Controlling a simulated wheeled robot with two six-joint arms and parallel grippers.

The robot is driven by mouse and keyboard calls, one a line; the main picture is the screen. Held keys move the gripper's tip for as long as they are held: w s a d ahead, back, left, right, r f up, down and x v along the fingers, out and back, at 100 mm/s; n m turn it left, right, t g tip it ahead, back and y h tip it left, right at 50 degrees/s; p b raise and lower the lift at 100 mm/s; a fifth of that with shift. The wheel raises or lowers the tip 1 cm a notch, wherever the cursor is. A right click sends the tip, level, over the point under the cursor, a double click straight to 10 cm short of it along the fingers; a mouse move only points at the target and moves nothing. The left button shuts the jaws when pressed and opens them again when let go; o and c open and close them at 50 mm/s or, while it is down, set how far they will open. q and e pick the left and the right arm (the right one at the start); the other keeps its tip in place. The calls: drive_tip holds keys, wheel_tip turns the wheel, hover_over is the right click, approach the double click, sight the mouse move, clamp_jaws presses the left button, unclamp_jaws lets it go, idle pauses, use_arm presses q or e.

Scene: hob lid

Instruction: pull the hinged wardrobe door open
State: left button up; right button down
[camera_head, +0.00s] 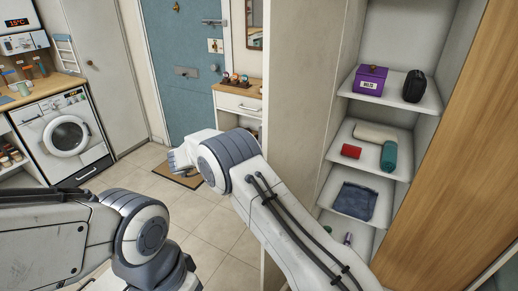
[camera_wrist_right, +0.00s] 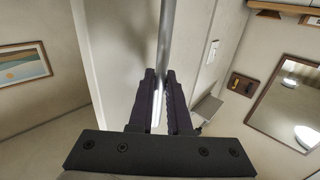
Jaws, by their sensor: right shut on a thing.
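In the right wrist view a grey vertical bar handle (camera_wrist_right: 168,35) runs down between my right gripper's (camera_wrist_right: 160,98) dark fingers, which are shut on it. A pale panel (camera_wrist_right: 118,50) stands just behind and left of the bar. In the head view the wardrobe's shelves (camera_head: 372,175) show on the right, between a pale upright panel (camera_head: 303,60) and a wood-coloured panel (camera_head: 455,150). I cannot tell for sure which panel is the door. My right arm crosses in front of the pale panel; its fingers and the handle do not show there. My left gripper is out of frame.
The shelves hold a purple box (camera_head: 370,80), a black case (camera_head: 414,86), rolled textiles (camera_head: 389,155) and a folded blue cloth (camera_head: 355,200). A drawer unit (camera_head: 238,103) stands beside the blue door (camera_head: 186,60). A washing machine (camera_head: 66,137) is at left. The tiled floor (camera_head: 205,215) is mostly free.

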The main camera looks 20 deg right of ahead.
drive_tip(key=shift+w+r, duration=0.1)
drive_tip(key=shift+w, duration=0.25)
drive_tip(key=c, duration=0.9)
unclamp_jaws()
drive_tip(key=shift+o, duration=0.2)
drive_tip(key=shift+a, duration=0.1)
